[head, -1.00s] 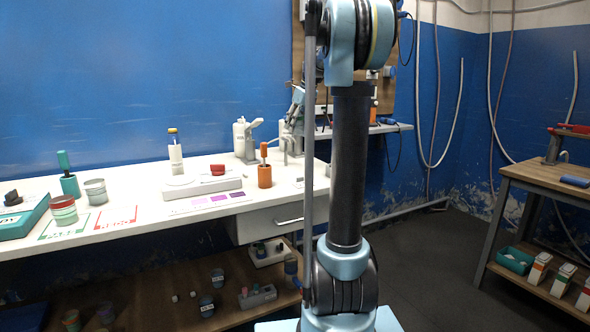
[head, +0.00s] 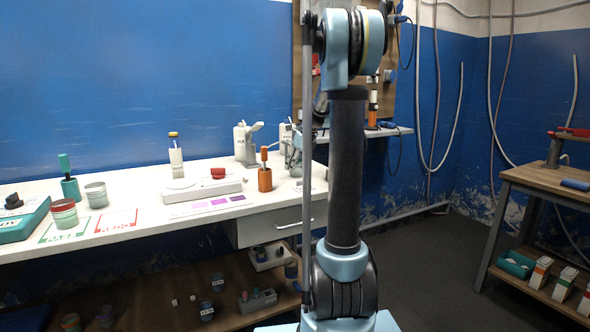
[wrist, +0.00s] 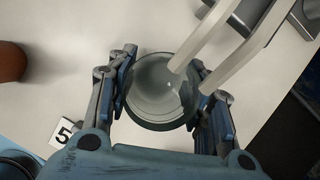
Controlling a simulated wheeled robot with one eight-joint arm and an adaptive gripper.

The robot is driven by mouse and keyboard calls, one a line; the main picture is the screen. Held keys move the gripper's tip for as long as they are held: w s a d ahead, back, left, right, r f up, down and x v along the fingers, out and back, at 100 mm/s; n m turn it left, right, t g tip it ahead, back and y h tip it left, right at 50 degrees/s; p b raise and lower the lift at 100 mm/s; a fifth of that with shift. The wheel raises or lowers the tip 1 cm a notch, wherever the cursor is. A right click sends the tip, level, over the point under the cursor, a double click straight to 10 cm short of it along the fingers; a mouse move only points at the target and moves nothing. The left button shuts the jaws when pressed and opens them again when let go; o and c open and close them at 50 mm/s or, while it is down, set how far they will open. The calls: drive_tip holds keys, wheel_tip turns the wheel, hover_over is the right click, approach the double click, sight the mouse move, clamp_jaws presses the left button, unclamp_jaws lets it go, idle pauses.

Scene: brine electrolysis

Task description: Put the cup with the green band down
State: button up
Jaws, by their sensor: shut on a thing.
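My gripper (wrist: 160,82) is shut around a round cup (wrist: 158,98), seen from above in the wrist view. The cup has a grey-green inside and a dark greenish rim; its outer band is not clear from here. It appears empty, over the white bench (wrist: 98,25). I cannot tell whether its base touches the bench. Two pale prongs (wrist: 235,50) reach over the cup's right side from the upper right. In the head view, my gripper is small and partly hidden by my arm at the bench's right end.
A numbered tag "5" (wrist: 66,132) lies left of the cup. An orange holder (head: 265,179) stands to the left, with white bottles (head: 245,143) behind. Further left are a red-and-green banded cup (head: 63,213), a grey cup (head: 96,194) and a red-outlined mat (head: 117,220).

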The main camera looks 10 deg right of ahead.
drive_tip(key=shift+f, duration=0.45)
drive_tip(key=o, duration=1.2)
drive_tip(key=shift+c, duration=0.2)
